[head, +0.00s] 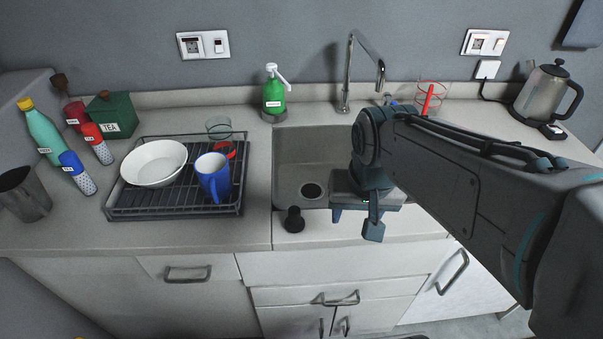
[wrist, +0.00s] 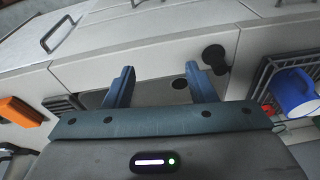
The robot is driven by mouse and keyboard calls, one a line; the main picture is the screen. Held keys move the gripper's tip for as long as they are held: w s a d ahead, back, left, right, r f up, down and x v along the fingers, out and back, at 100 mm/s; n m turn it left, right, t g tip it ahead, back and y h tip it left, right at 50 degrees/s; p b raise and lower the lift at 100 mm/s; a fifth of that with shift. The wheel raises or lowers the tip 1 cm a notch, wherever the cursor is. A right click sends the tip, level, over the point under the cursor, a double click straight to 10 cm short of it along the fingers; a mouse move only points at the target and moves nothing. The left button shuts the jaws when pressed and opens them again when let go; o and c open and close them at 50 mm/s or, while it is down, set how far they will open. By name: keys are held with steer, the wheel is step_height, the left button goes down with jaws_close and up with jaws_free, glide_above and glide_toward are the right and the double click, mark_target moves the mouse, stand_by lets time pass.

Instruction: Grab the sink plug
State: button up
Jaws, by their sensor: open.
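The sink plug (head: 294,220) is a small black piece with a narrow knob, standing on the counter's front strip just left of centre before the sink (head: 290,155). It also shows in the wrist view (wrist: 215,57), close beside and beyond the right-hand finger. My gripper (head: 355,224) is open and empty, over the front right of the sink, to the right of the plug and apart from it. Both blue fingers show in the wrist view (wrist: 159,78), with nothing between their tips except the counter behind. My arm hides the sink's right part.
A dish rack (head: 125,210) with a white bowl (head: 154,163) and blue mug (head: 213,178) stands left of the plug. A tall faucet (head: 347,75) and green soap bottle (head: 273,92) stand behind the sink. The counter strip around the plug is clear.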

mark_target(294, 209)
steer(key=w+a+r+m+g, duration=0.2)
steer(key=w+a+r+m, duration=0.1)
steer(key=w+a+m, duration=0.55)
steer(key=shift+n, duration=0.45)
steer(key=f, duration=0.3)
steer(key=w+a+f, duration=0.1)
steer(key=f, duration=0.1)
steer(key=w+a+f, duration=0.1)
steer(key=f, duration=0.2)
steer(key=shift+f, duration=0.35)
steer(key=shift+s+d+f+p, duration=0.1)
steer(key=shift+s+f+p, duration=0.15)
steer(key=shift+f, duration=1.1)
steer(key=shift+s+f+p, duration=0.15)
steer(key=shift+s+f, duration=0.05)
steer(key=shift+f, duration=1.15)
steer(key=c, duration=1.1)
